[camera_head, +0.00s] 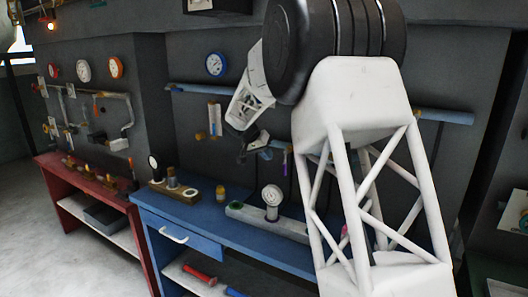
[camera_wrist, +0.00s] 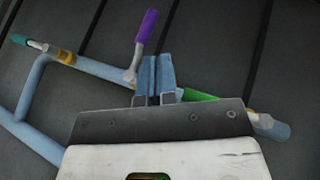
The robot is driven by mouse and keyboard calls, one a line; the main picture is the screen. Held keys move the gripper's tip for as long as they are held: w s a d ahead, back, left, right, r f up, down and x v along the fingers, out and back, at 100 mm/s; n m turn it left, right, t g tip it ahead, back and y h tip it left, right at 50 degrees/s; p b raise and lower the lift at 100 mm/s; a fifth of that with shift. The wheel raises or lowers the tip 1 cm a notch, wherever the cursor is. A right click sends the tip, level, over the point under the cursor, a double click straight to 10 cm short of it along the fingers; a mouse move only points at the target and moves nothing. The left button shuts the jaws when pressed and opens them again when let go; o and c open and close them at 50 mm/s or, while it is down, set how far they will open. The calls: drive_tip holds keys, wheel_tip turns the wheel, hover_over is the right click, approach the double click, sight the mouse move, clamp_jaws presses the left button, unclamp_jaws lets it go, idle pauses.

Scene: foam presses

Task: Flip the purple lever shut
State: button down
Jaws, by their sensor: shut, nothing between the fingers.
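The purple lever (camera_wrist: 147,27) shows in the wrist view, pointing up and slightly right from its valve on the light blue pipe (camera_wrist: 98,68). In the head view a small purple piece (camera_head: 285,160) hangs on the dark wall panel, just right of my gripper. My gripper (camera_wrist: 156,62) is shut and empty. Its two blue fingers appear close beside the lever's base, to its right and partly in front of the pipe. I cannot tell whether they touch the lever.
In the wrist view a green handle (camera_wrist: 200,95) is right of the fingers, and a teal-tipped handle (camera_wrist: 20,40) is at the pipe's left. A blue workbench (camera_head: 185,210) with a gauge (camera_head: 272,195) stands below. A red bench (camera_head: 75,180) is to the left.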

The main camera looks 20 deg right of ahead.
sight(285, 165)
drive_tip(key=x, duration=0.6)
drive_tip(key=shift+d+f, duration=0.1)
drive_tip(key=shift+d, duration=0.05)
drive_tip(key=shift+s+d+f, duration=0.3)
drive_tip(key=shift+s+d, duration=0.15)
idle(1.1)
drive_tip(key=s+d+r+n+g+h, duration=0.3)
drive_tip(key=g+h, duration=0.3)
drive_tip(key=h, duration=0.4)
drive_tip(key=shift+s+d+n+h, duration=0.3)
drive_tip(key=shift+s+d+n, duration=0.5)
drive_tip(key=shift+s+d, duration=0.1)
idle(0.3)
idle(0.5)
